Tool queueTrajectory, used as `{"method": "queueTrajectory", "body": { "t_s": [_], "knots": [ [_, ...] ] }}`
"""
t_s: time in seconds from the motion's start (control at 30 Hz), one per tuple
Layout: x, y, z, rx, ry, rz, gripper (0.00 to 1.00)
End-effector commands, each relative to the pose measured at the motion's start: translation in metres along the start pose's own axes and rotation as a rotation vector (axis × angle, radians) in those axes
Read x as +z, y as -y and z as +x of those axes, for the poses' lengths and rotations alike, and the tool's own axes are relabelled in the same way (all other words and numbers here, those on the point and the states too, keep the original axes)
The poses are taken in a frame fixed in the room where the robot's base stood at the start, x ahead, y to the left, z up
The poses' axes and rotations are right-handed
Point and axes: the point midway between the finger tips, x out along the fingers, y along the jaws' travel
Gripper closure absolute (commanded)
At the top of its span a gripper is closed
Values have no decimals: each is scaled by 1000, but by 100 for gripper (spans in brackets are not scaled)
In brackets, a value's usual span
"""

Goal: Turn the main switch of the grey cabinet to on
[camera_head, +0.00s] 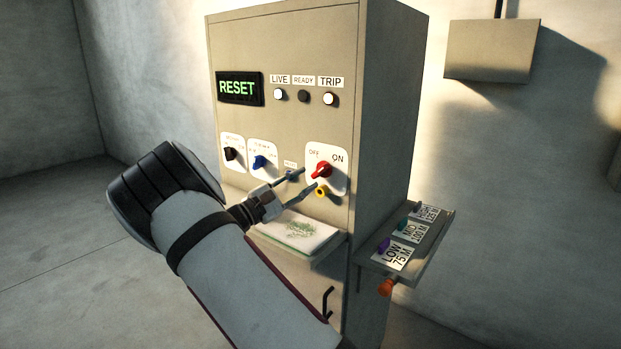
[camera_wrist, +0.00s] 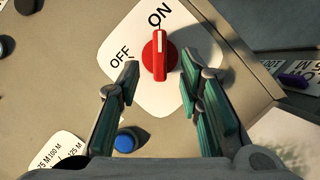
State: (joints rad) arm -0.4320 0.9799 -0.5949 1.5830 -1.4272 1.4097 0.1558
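The grey cabinet (camera_head: 285,120) stands ahead with its front panel facing me. Its main switch (camera_head: 321,170) is a red rotary knob on a white plate marked OFF and ON. In the wrist view the red knob (camera_wrist: 160,60) has a white line that points up toward ON. My gripper (camera_head: 308,178) is open just in front of the switch. In the wrist view its green-padded fingers (camera_wrist: 160,84) stand either side below the knob, with a visible gap on both sides. It holds nothing, and contact with the knob cannot be told.
A green RESET display (camera_head: 238,88) and LIVE, READY and TRIP lamps (camera_head: 303,96) are above. A blue knob (camera_head: 260,162) and black knob (camera_head: 231,153) sit left. A blue button (camera_wrist: 126,141) and yellow-ringed part (camera_head: 322,191) are close. Shelves (camera_head: 345,238) (camera_head: 418,262) jut out below.

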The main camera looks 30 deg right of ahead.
Motion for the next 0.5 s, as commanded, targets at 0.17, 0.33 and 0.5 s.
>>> {"method": "queueTrajectory", "body": {
  "t_s": [0.17,0.33,0.5],
  "knots": [
    [0,-1,-40,4,-2,0,67],
    [0,0,-67,2,-1,1,67],
    [0,0,-81,1,-1,1,67]
  ]
}}
